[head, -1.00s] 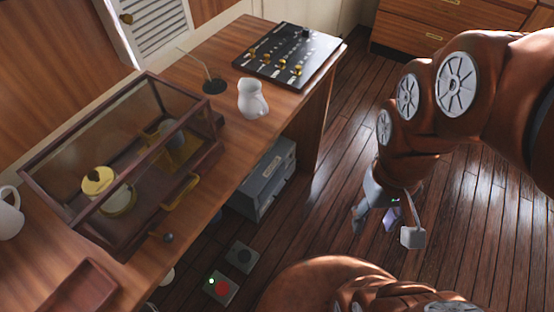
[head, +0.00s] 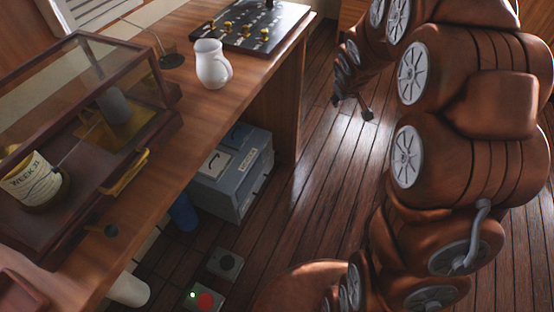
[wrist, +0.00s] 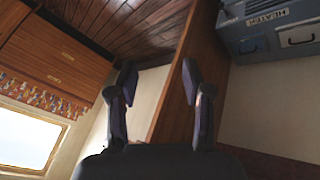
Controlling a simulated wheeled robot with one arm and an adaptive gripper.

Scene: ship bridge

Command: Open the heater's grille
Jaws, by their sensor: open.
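The heater (head: 240,178) is a grey box on the floor under the desk, with a label on its front and a pale panel with a dark handle on top. In the wrist view the heater (wrist: 262,42) is at the upper right, partly cut off, its HEATER label readable. It shows a pale panel with a handle there. I cannot tell surely which panel is the grille, and none looks swung open. My gripper (head: 352,107) is open and empty, beyond and right of the heater, apart from it. In the wrist view my gripper (wrist: 157,78) points toward the desk's end panel.
The desk's end panel (head: 287,110) stands beside the heater. A white jug (head: 211,64), a control panel (head: 250,25) and a glass case (head: 75,150) are on the desk. A blue cylinder (head: 184,213) and button boxes (head: 224,264) are near the heater.

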